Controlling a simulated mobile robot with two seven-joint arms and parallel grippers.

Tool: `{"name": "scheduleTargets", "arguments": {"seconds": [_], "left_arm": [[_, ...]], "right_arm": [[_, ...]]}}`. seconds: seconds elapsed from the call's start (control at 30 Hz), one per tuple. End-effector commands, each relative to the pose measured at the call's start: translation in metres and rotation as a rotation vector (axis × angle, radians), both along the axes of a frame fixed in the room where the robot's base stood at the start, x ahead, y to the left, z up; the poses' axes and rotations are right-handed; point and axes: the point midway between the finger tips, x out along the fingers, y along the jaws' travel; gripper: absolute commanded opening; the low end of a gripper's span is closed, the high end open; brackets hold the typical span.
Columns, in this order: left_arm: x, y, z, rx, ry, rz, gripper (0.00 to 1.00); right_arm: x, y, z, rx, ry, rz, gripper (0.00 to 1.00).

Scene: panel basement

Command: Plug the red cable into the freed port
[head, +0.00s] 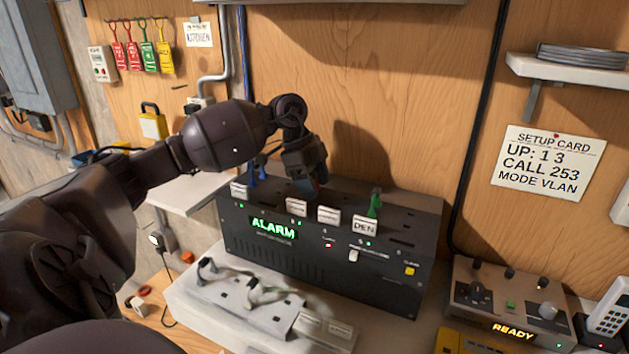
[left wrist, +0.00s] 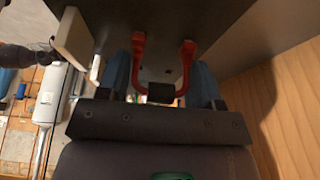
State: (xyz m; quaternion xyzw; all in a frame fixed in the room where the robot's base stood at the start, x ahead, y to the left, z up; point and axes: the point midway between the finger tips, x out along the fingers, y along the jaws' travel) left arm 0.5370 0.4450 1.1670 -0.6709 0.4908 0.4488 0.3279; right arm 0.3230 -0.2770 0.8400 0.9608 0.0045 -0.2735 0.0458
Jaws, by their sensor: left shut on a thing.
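The black switch box (head: 320,255) stands against the wood wall, its green display reading "ALARM". My left gripper (head: 312,185) is low over the box's top, behind the small white label cards. In the left wrist view its blue fingertips (left wrist: 162,85) are shut on the red cable (left wrist: 187,62), a U-shaped loop with a black middle piece. Both red ends point to the box's dark surface; I cannot tell whether they are seated. A green plug (head: 375,203) stands in the top at the "DEN" card (head: 365,228). Blue plugs (head: 252,174) stand at the left end. My right gripper is not in view.
A pale tray (head: 235,308) with grey cable loops lies in front of the box. A console (head: 510,305) reading "READY" is at the right. A setup card (head: 548,168) and a shelf (head: 570,68) with coiled cable are on the wall.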

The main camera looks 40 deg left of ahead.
Motion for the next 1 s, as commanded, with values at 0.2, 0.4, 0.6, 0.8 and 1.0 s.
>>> {"name": "scheduleTargets", "arguments": {"seconds": [0.2, 0.4, 0.6, 0.8, 1.0], "left_arm": [[0.0, 0.0001, -0.0002, 0.0, 0.0, 0.0, 0.37], [0.0, 0.0001, 0.0, 0.0, 0.0, 0.0, 0.71], [0.0, 0.0001, 0.0, 0.0, 0.0, 0.0, 0.9], [0.0, 0.0001, 0.0, 0.0, 0.0, 0.0, 1.0], [0.0, 0.0, 0.0001, 0.0, 0.0, 0.0, 1.0]], "right_arm": [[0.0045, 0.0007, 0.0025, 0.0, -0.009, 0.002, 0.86], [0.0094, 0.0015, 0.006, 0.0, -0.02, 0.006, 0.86], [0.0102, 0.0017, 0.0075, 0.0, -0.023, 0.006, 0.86], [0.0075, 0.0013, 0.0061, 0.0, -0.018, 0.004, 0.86], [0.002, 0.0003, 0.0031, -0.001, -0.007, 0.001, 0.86]]}}
